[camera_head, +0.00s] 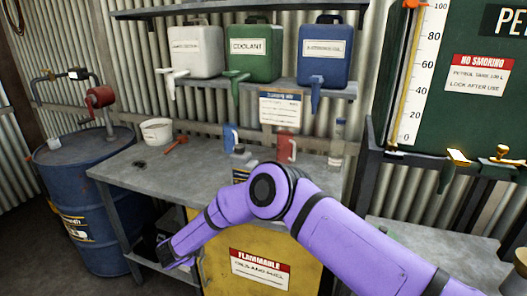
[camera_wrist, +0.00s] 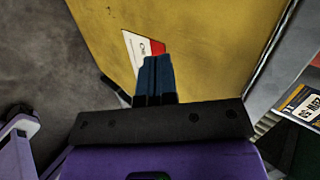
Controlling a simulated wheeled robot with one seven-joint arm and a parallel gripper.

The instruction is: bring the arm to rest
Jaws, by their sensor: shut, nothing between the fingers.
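My purple arm (camera_head: 345,237) reaches in from the lower right of the head view. It bends at a dark joint in front of the grey bench and slopes down to the left. My gripper (camera_head: 170,258) is at its low end, in front of the bench and left of the yellow cabinet's label. In the wrist view my gripper (camera_wrist: 155,62) shows its dark fingers together, with nothing between them. They point towards the yellow cabinet (camera_wrist: 210,45), over part of its red and white label (camera_wrist: 140,50). The gap to the cabinet is hard to judge.
The grey bench (camera_head: 130,170) carries a white tub (camera_head: 157,131), a red jug (camera_head: 286,148) and a blue jug (camera_head: 230,136). A blue drum (camera_head: 92,205) stands left. White, green and blue containers stand on the shelf above. Dark floor is open at lower left.

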